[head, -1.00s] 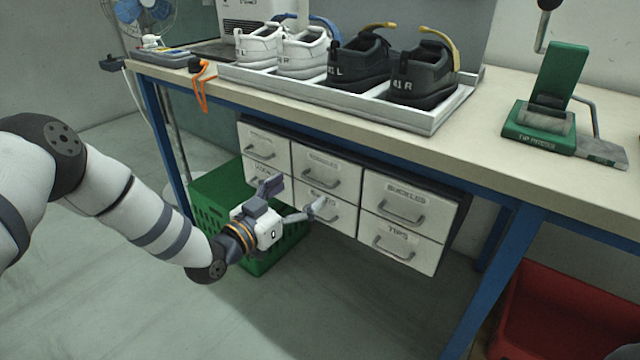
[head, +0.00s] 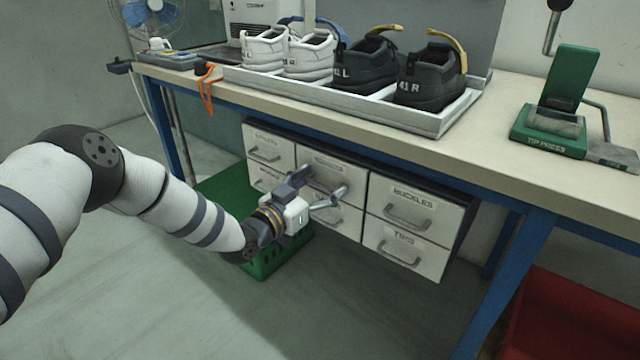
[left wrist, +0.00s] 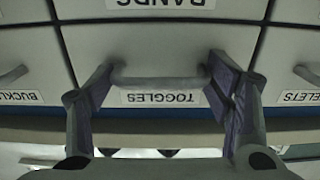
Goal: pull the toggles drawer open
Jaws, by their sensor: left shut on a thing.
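The toggles drawer (head: 340,171) is the top middle one in the white drawer unit under the bench. In the left wrist view its front (left wrist: 140,45) and its TOGGLES label show upside down. My left gripper (head: 322,184) is at this drawer's front. In the left wrist view its fingers stand at the two ends of the grey bar handle (left wrist: 160,82), shut on it lengthwise. The drawer front looks about level with its neighbours, though the gripper partly covers it in the head view. My right gripper is not in view.
The bands drawer (head: 345,220) is below, the buckles drawer (head: 415,208) to the right. A green crate (head: 265,262) stands on the floor under the gripper. The bench edge overhangs the drawers; a blue bench leg (head: 505,285) stands to the right.

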